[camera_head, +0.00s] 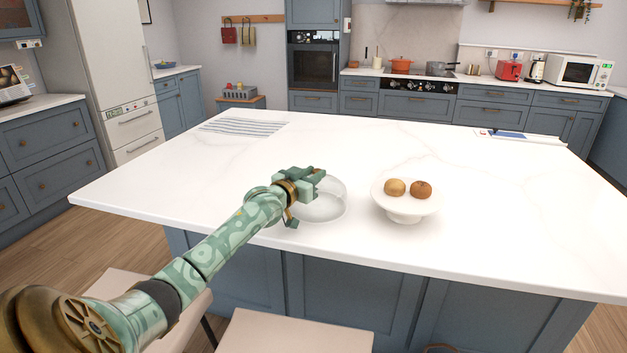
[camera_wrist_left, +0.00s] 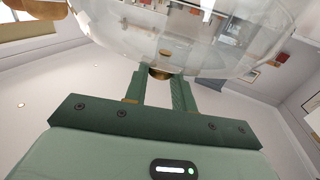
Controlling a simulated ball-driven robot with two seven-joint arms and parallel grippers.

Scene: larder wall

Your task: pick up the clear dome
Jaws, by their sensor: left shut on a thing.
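The clear dome (camera_head: 325,206) is at the near edge of the island, left of the white cake stand (camera_head: 405,205). My left gripper (camera_head: 316,176) is shut on the dome, and its hand covers the dome's upper left part in the head view. In the left wrist view the fingers (camera_wrist_left: 160,88) close around a brass-coloured knob (camera_wrist_left: 160,73), and the transparent dome (camera_wrist_left: 200,35) spreads beyond them. I cannot tell whether the rim touches the counter. My right gripper is not in view.
Two brown round baked items, one on the left (camera_head: 395,187) and one on the right (camera_head: 421,190), sit on the uncovered cake stand. A striped cloth (camera_head: 243,127) lies at the back left of the island (camera_head: 500,220). Much of the white top is clear. Seats stand below the near edge.

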